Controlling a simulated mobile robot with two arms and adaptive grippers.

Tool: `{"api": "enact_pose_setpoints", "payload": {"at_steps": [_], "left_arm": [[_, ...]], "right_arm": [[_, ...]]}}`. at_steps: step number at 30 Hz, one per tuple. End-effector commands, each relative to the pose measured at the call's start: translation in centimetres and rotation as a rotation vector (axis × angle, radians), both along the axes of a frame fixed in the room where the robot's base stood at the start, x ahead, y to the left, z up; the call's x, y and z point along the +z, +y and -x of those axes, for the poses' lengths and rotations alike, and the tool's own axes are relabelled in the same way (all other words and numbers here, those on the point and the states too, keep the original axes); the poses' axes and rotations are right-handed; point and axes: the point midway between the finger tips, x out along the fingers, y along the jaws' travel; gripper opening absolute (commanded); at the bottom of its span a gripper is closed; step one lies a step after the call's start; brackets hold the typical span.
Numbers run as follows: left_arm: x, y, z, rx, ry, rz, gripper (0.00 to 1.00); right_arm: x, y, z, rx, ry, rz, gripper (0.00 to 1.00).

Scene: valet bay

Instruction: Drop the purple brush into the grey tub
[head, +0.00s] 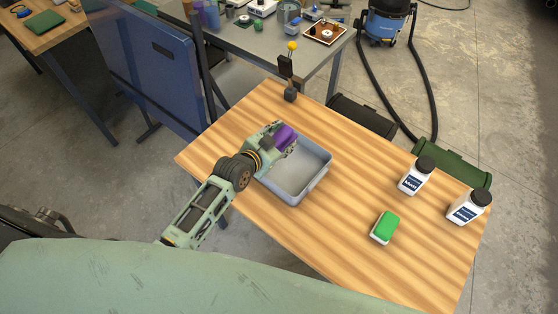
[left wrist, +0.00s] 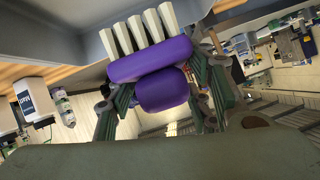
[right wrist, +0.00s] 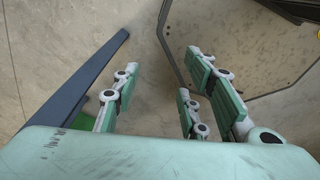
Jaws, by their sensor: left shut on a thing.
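The purple brush (head: 287,136) is held in my left gripper (head: 275,143), at the far left part of the grey tub (head: 312,188) on the wooden table. In the left wrist view, the brush (left wrist: 150,62) has a rounded purple body and pale bristles pointing up in the picture, with green fingers on both sides of it. The brush appears to be over or near the tub's far rim; its exact height is hard to tell. My right gripper (right wrist: 160,88) is open and empty in the right wrist view, with concrete floor beyond it. It does not show in the head view.
On the wooden table (head: 345,215) stand two white bottles with black caps (head: 415,177) (head: 469,207) and a green-and-white sponge (head: 384,227). A dark stand with a yellow ball (head: 291,92) is at the far edge. A blue panel (head: 155,65) stands left; a vacuum (head: 386,22) is behind.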

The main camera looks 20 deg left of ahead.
Motion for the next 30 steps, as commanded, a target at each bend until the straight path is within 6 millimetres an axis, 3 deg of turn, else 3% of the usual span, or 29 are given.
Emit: {"api": "enact_pose_setpoints", "payload": {"at_steps": [6,12,24,25,30], "left_arm": [[-2.7,0.0,0.0,0.001,0.0,0.002,0.18],[-4.9,0.0,0.0,0.001,-0.002,0.001,0.18],[-5.4,0.0,0.0,0.001,-0.001,0.0,0.18],[-5.4,0.0,0.0,0.001,-0.001,0.0,0.48],[-5.4,0.0,0.0,0.001,-0.001,0.0,0.63]], "right_arm": [[-2.8,-1.4,0.1,-0.003,0.001,0.017,0.4],[-5.2,-1.4,0.1,-0.002,0.002,0.016,0.4],[-5.7,0.5,0.1,-0.002,0.001,-0.006,0.4],[-5.7,0.5,0.1,-0.002,0.001,-0.006,0.4],[-5.7,0.2,0.1,-0.002,0.001,-0.002,0.4]]}}
